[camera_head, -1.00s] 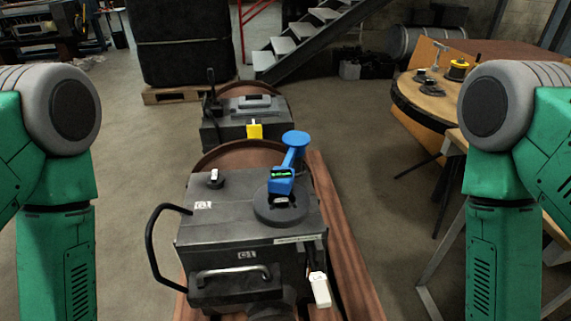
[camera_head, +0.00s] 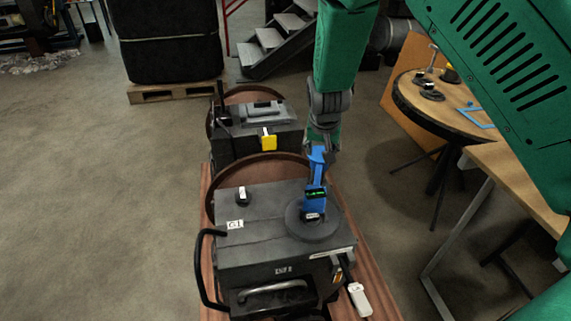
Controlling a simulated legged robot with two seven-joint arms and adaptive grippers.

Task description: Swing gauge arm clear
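The blue gauge arm (camera_head: 315,178) stands up from a round dark base (camera_head: 313,224) on top of the nearer grey engine block (camera_head: 275,243). A small green-lit display shows on its lower part. My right gripper (camera_head: 320,150) reaches down from above, its fingers at the top end of the gauge arm. The fingers and wrist hide most of the arm's round blue head. They appear to touch it, but whether they are closed on it is unclear. My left gripper is not in view.
A second block with a yellow tag (camera_head: 268,139) stands behind. A black side handle (camera_head: 203,270) and a white hanging tag (camera_head: 360,299) stick out from the nearer block. A round wooden table (camera_head: 430,100) stands right. Floor at left is clear.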

